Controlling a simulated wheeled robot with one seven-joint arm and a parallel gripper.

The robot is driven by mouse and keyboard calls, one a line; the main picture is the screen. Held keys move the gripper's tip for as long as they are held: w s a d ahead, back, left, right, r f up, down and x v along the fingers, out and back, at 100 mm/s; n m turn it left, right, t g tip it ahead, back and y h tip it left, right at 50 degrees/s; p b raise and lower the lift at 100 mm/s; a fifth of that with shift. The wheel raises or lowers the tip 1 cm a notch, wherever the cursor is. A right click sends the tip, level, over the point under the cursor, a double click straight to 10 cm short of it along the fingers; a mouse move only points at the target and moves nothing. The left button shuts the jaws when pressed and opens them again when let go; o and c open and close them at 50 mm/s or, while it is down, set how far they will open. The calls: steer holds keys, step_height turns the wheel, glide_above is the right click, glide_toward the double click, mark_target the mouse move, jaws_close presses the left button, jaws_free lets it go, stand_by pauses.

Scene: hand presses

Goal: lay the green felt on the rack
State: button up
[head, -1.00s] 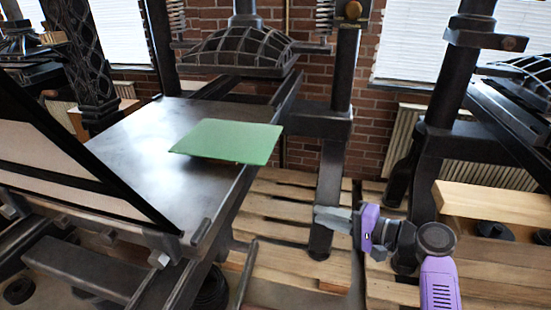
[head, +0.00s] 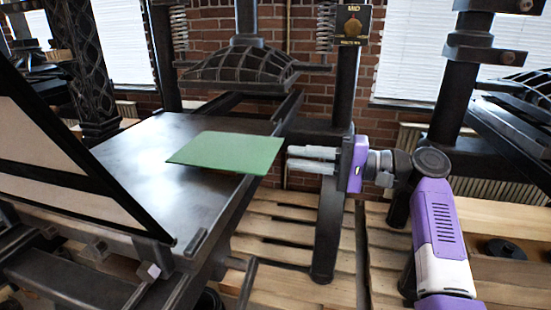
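The green felt (head: 225,152) is a flat sheet lying on the dark metal press bed (head: 130,165). Its right corner juts past the bed's right edge. My gripper (head: 290,158) is just right of the felt, pointing left at its right edge. Its two grey fingers are apart, with a narrow gap and nothing between them. The fingertips look close to the felt but not on it; the exact distance is hard to tell. I cannot make out a rack for certain in this view.
The press head (head: 245,68) hangs behind the bed, with a black upright post (head: 345,90) to its right. A slanted black frame (head: 60,190) stands at the left. Slatted wooden pallets (head: 280,235) cover the floor. Another press (head: 470,60) stands at right.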

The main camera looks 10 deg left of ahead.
mark_target(278, 142)
steer(key=shift+w+a, duration=0.1)
steer(key=shift+a, duration=2.4)
jaws_close()
step_height(278, 142, up, 3)
steer(key=shift+p, duration=1.05)
steer(key=d+r+p, duration=0.3)
steer(key=d+p, duration=0.1)
steer(key=d, duration=0.3)
